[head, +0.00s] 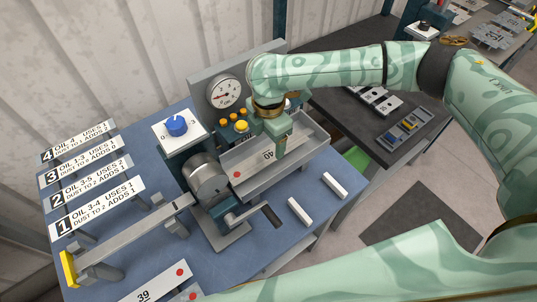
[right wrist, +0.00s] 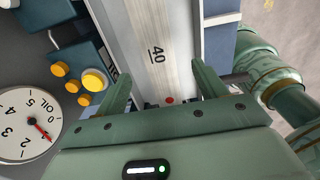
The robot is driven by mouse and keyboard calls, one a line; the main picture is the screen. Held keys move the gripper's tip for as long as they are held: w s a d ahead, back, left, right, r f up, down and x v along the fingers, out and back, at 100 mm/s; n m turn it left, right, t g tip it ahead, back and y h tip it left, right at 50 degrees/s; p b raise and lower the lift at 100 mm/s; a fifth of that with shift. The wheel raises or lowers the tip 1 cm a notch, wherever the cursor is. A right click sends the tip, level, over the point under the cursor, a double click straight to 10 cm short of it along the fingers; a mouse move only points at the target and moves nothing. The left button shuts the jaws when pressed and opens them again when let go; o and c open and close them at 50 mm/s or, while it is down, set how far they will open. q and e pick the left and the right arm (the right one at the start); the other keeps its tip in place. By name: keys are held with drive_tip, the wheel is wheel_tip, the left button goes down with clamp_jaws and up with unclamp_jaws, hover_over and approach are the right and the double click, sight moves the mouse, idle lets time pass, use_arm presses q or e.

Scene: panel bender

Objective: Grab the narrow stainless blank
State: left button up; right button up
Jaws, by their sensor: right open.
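A long pale metal blank marked 40 (head: 262,158) with a red dot lies in a grey tray (head: 312,146) on the blue bench. It also shows in the right wrist view (right wrist: 150,30), running between my fingers. My right gripper (head: 281,150) is open over this blank, with one finger (right wrist: 118,92) on each side of it in the right wrist view; I cannot tell whether they touch it. Another blank, marked 39 (head: 148,292), with red dots lies at the front edge. My left gripper is out of view.
A gauge (head: 225,92), a blue knob (head: 176,125) and yellow buttons (head: 241,126) stand behind the tray. A crank mechanism (head: 208,180) is left of it. Two white bars (head: 300,211) lie on the right. Numbered oil signs (head: 95,208) line the left.

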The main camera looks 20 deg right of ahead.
sight(269, 155)
wheel_tip(269, 155, down, 5)
drive_tip(key=shift+w+r+b, duration=0.1)
drive_tip(key=shift+w+b, duration=0.05)
drive_tip(key=shift+b, duration=0.4)
drive_tip(key=c, duration=1.1)
